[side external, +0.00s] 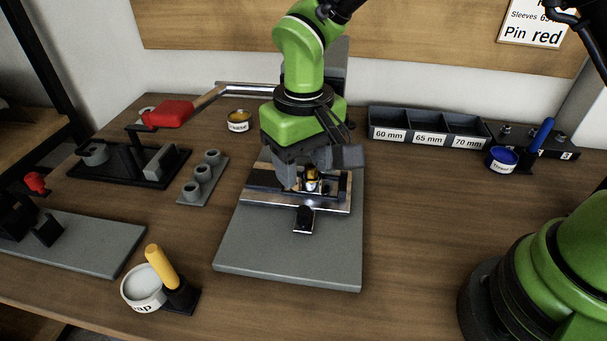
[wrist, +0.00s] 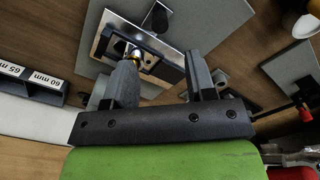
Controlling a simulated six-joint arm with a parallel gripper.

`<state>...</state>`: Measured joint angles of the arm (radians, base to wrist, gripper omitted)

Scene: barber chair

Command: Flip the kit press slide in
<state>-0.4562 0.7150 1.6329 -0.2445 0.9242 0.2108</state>
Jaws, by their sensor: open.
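The kit press stands on a grey base plate (side external: 290,258). Its slide (side external: 322,205) is a shiny metal plate with a black knob (side external: 304,219) at the front. In the wrist view the slide (wrist: 172,42) shows near the top centre with the knob (wrist: 158,17) beyond it. A small brass-coloured part (side external: 312,180) sits at the press, partly hidden by my gripper. My gripper (side external: 315,172) is open, pointing down over the press behind the knob. In the wrist view its two fingers (wrist: 161,62) are apart. Whether either finger touches the press I cannot tell.
A red-ended lever (side external: 168,113) reaches out left of the press. A labelled three-bin tray (side external: 428,128) stands at the back right. A grey three-cup block (side external: 202,178) is left.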

